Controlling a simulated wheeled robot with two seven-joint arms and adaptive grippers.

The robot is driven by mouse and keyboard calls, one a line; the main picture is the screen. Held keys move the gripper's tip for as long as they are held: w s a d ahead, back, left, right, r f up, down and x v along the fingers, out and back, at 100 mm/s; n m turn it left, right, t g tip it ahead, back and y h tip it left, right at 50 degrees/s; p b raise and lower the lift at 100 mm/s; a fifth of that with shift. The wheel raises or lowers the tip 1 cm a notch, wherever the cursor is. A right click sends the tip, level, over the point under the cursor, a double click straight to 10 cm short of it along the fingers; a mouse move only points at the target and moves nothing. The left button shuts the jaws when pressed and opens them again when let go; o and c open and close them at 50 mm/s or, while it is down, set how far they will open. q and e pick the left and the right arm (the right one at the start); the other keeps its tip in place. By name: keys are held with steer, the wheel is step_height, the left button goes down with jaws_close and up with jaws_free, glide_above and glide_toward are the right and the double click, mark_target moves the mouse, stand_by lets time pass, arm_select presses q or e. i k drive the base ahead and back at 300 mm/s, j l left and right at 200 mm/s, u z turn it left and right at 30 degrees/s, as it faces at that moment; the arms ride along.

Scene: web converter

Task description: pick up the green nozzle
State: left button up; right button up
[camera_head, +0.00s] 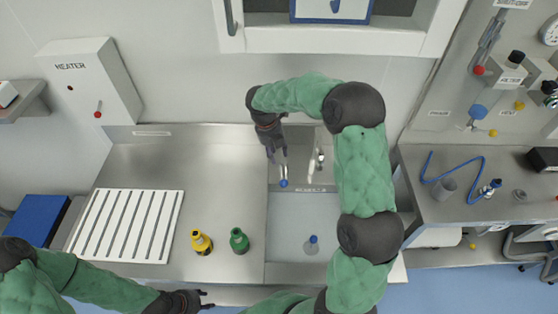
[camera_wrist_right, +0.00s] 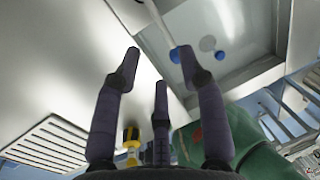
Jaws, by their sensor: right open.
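A small green bottle-shaped piece (camera_head: 239,240) with a dark top, the only loose green item I see, stands upright on the steel counter, left of the sink. I take it to be the green nozzle. A similar yellow piece (camera_head: 201,242) stands just left of it and shows in the right wrist view (camera_wrist_right: 131,136). My right gripper (camera_head: 277,154) is open and empty above the back of the sink area, well behind the green piece. Its spread fingers show in the right wrist view (camera_wrist_right: 160,66), where I cannot make out the green piece. My left gripper (camera_head: 207,299) looks open and empty at the counter's front edge.
A blue-tipped tap (camera_head: 283,183) is just below my right gripper. A blue-topped clear flask (camera_head: 311,245) stands in the sink basin (camera_head: 290,220). A white slotted rack (camera_head: 125,226) lies at left. The counter (camera_head: 205,170) behind the bottles is clear.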

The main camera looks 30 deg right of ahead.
mark_target(239, 242)
steer(key=k, duration=1.5)
